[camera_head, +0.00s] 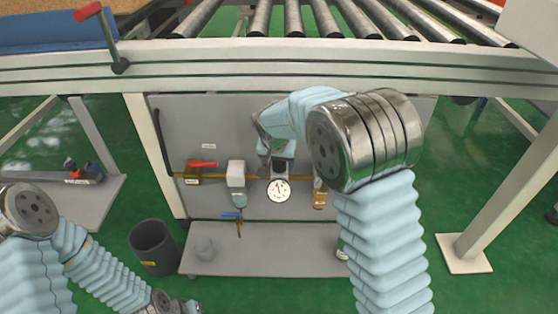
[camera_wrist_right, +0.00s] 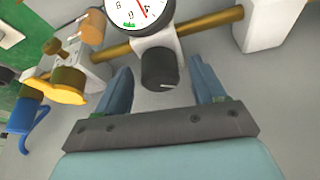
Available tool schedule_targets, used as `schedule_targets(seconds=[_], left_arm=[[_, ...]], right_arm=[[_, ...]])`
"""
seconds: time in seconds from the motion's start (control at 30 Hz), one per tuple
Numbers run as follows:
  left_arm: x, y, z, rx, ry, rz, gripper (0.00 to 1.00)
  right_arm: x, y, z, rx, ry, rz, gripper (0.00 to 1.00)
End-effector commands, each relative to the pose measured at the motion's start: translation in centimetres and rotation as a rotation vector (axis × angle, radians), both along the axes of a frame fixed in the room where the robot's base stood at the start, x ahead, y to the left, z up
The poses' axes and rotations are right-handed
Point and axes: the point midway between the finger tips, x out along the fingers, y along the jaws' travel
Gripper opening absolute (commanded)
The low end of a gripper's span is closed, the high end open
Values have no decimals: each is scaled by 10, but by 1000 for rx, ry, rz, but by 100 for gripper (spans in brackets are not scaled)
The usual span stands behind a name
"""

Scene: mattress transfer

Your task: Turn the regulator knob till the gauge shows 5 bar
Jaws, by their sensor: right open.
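The round white gauge (camera_head: 278,190) sits on the brass pipe of the grey panel; in the wrist view its lower part of the dial (camera_wrist_right: 135,12) shows at the top, cut off by the frame edge. Its value is too small to read surely. The dark regulator knob (camera_wrist_right: 160,70), with a pale line on its face, is on a white body next to the gauge. My right gripper (camera_wrist_right: 163,87) is open, with one finger on each side of the knob and visible gaps to it. In the head view the right gripper (camera_head: 275,150) is above the gauge. My left gripper is out of view.
A red-handled valve (camera_head: 201,164), a white block (camera_head: 236,173) and a brass-coloured part (camera_head: 320,195) share the pipe. A blue-handled tap (camera_head: 233,214) hangs below. The roller conveyor's beam (camera_head: 220,65) runs above. A dark bin (camera_head: 153,245) stands at lower left.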

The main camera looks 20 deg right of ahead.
Motion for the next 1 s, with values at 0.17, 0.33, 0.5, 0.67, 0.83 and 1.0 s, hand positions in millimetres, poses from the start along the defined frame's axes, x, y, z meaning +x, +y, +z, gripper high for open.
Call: schedule_targets(seconds=[0.17,0.33,0.5,0.67,0.83,1.0], left_arm=[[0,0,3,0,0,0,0],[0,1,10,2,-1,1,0],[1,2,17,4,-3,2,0],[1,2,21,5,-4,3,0],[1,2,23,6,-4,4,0],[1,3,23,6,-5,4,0]], right_arm=[[-3,2,10,0,-1,0,70],[-14,8,43,3,-5,3,70],[-29,15,83,3,-5,3,70],[-40,20,111,1,-3,3,70],[-47,22,125,0,1,0,70],[-48,23,128,0,0,0,70]])
